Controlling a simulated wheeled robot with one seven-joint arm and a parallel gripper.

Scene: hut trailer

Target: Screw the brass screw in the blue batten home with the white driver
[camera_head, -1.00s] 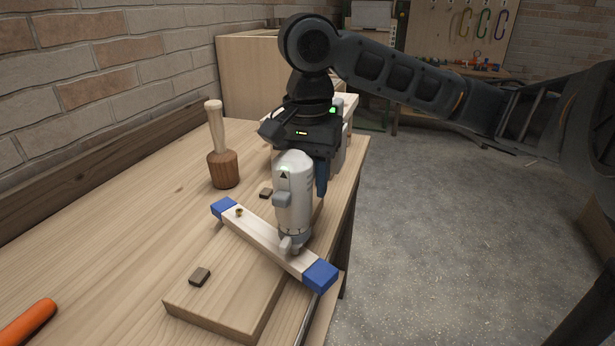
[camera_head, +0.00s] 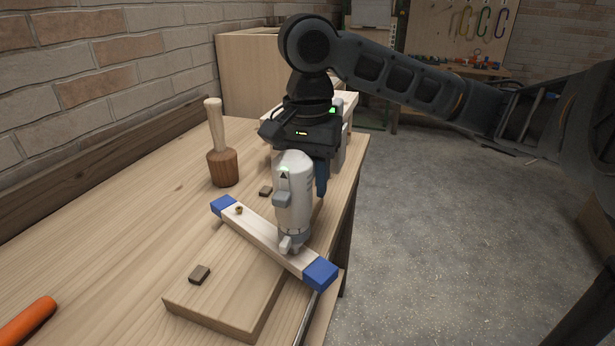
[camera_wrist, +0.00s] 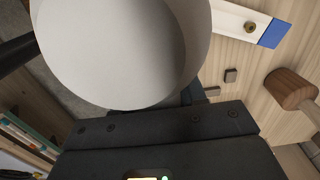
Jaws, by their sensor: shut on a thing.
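My gripper (camera_head: 305,165) points down and is shut on the white driver (camera_head: 293,195), which stands upright with its nose at the batten. The batten (camera_head: 262,234) is pale wood with blue ends, lying across a wooden board. The driver's nose is over the batten's near right part, close to that blue end (camera_head: 320,274); its tip and whatever is under it are hidden. A brass screw (camera_head: 239,210) stands at the batten's far left end, apart from the driver. The wrist view shows the driver (camera_wrist: 120,45) large, and the brass screw (camera_wrist: 250,27) beside the blue end (camera_wrist: 273,33).
A wooden mallet (camera_head: 222,165) stands on the bench behind the batten. An orange handle (camera_head: 27,321) is at the front left. The bench's left side is mostly clear; its right edge drops to the floor.

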